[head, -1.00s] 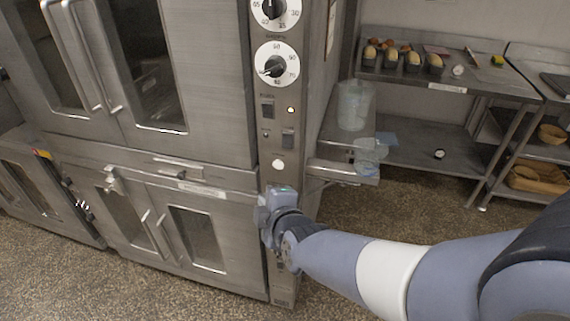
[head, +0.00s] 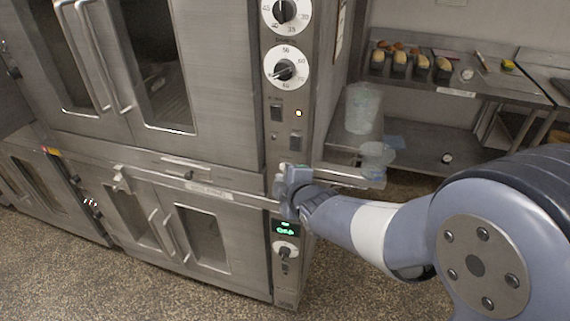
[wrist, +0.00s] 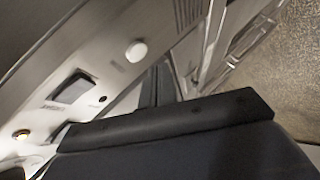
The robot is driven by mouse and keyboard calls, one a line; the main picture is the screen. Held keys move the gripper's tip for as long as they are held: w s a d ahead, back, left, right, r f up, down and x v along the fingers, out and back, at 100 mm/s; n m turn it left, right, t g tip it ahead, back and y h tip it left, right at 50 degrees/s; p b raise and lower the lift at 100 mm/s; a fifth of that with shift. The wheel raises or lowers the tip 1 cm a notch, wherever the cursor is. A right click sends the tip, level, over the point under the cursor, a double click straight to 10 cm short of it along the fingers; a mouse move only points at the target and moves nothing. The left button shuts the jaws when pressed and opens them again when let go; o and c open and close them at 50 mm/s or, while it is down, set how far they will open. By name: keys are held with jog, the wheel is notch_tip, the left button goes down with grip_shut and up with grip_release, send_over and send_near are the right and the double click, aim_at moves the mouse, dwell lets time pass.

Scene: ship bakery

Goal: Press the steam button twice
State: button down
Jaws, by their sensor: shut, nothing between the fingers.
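A round white button, which fits the steam button, sits on the oven's control panel (head: 280,151) and shows in the wrist view (wrist: 136,51). Its label cannot be read. In the head view my gripper (head: 283,188) is in front of the panel and hides the button. My gripper is shut and empty. In the wrist view its dark fingers (wrist: 162,86) point toward the panel, just below and right of the button. A gap seems to remain between them, but contact cannot be told for sure.
Dark rocker switches (head: 295,140) and a lit lamp (head: 298,113) sit above, with dials (head: 286,69) higher up. A green display (head: 286,229) and small knob are below. To the right stand a clear container (head: 361,108) and a steel shelf with loaves (head: 455,81).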

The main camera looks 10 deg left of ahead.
jog(key=shift+w, duration=0.6)
dwell(1.6)
jog(key=shift+w, duration=0.4)
jog(key=shift+w+d+p, duration=0.1)
jog(key=shift+w+p, duration=0.2)
jog(key=shift+w, duration=0.05)
dwell(0.5)
jog(key=shift+s+f+b, duration=0.1)
jog(key=shift+s+b, duration=0.05)
jog(key=shift+b, duration=0.15)
jog(key=shift+s+b, duration=0.2)
jog(key=shift+b, duration=0.1)
jog(key=shift+s+b, duration=0.35)
jog(key=shift+s, duration=0.1)
